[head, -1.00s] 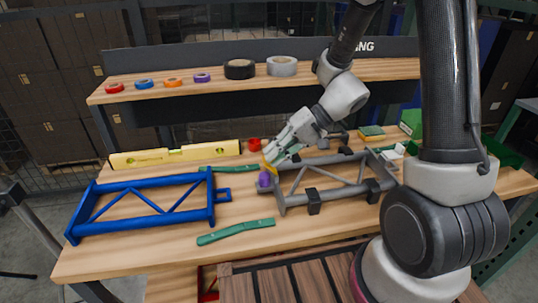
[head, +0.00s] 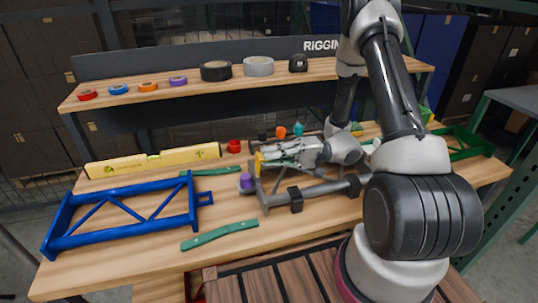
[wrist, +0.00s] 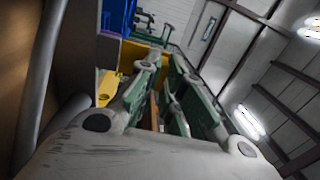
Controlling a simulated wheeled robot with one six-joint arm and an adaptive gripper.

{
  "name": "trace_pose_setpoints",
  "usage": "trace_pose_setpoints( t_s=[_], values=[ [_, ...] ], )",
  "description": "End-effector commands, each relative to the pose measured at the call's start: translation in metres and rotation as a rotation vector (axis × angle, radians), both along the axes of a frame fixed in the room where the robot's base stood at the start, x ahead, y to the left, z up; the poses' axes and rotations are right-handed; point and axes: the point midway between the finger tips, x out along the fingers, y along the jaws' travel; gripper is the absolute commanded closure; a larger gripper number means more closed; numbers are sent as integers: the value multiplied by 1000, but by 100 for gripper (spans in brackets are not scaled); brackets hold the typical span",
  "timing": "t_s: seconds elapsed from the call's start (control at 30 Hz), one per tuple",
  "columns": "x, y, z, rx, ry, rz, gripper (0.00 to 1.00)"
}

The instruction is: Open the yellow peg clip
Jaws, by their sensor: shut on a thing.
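The yellow peg clip (head: 258,162) is at the left end of the grey frame (head: 312,191), above a purple part (head: 247,182). It is small in the head view and partly hidden by my gripper. My gripper (head: 266,158) lies nearly level, coming in from the right, with its fingertips at the clip. In the wrist view my gripper (wrist: 164,64) has its green-padded fingers shut on the clip. A yellow part (wrist: 108,88) shows left of the fingers and more yellow (wrist: 142,52) beyond the tips. The exact contact is hidden.
A blue frame (head: 125,212) and a yellow level (head: 155,160) lie to the left on the bench. A red roll (head: 234,146) and small orange and teal items (head: 298,129) stand behind. Tape rolls (head: 215,71) line the shelf.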

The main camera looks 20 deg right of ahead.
Motion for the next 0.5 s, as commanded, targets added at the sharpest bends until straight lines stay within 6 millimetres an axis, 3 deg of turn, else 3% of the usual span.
trace_pose_setpoints(
  t_s=[0.5],
  values=[
    [-2, -2, -4, 61, 3, 6, 100]
  ],
)
